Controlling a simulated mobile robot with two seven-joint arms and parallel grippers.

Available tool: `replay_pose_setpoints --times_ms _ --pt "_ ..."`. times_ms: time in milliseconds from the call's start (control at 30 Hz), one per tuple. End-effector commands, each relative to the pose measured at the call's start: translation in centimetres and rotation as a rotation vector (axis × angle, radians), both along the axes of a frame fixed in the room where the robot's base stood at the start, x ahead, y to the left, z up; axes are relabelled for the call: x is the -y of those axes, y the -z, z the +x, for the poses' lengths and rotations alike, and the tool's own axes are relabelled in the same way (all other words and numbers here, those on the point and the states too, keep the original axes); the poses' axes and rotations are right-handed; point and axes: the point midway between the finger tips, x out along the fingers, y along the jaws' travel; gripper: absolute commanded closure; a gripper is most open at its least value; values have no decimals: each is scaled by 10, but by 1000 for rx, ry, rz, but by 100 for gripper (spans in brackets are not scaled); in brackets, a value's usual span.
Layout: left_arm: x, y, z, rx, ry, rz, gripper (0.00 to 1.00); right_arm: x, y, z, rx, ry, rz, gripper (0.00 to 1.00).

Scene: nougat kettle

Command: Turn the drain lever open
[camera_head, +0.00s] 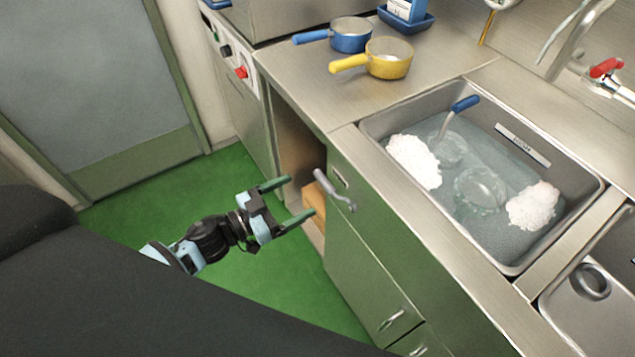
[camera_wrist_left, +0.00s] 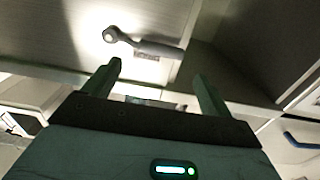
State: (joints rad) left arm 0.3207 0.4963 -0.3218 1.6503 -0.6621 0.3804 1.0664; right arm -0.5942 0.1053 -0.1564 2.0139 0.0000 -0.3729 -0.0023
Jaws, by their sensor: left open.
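The drain lever (camera_head: 334,190) is a grey metal handle on the front of the cabinet below the sink, near its left corner, and it slants down to the right. In the left wrist view the lever (camera_wrist_left: 145,45) lies beyond the fingertips, with its round pivot at the left. My left gripper (camera_head: 296,200) is open and empty, just left of the lever and apart from it. Its two fingers also show in the left wrist view (camera_wrist_left: 157,78). The sink (camera_head: 470,187) holds water, white foam clumps and sunken dishes. My right gripper is not in view.
An open cabinet bay (camera_head: 295,150) with a wooden box (camera_head: 314,203) lies behind my left gripper. Blue (camera_head: 350,35) and yellow (camera_head: 388,58) pans stand on the counter. A drawer handle (camera_head: 392,319) is lower on the front. The green floor (camera_head: 225,180) is clear at the left.

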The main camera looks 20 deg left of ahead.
Motion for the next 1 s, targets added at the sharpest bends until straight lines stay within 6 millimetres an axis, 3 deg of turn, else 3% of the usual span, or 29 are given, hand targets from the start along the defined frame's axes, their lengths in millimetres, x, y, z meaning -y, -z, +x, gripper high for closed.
replay_pose_setpoints --times_ms 400,800,1000 --pt "35 -1 45 2 -1 -1 15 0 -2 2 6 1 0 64" --pt "40 0 50 0 0 -2 15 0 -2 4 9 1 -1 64" --pt "39 -1 50 0 -1 -1 42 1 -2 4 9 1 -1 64"
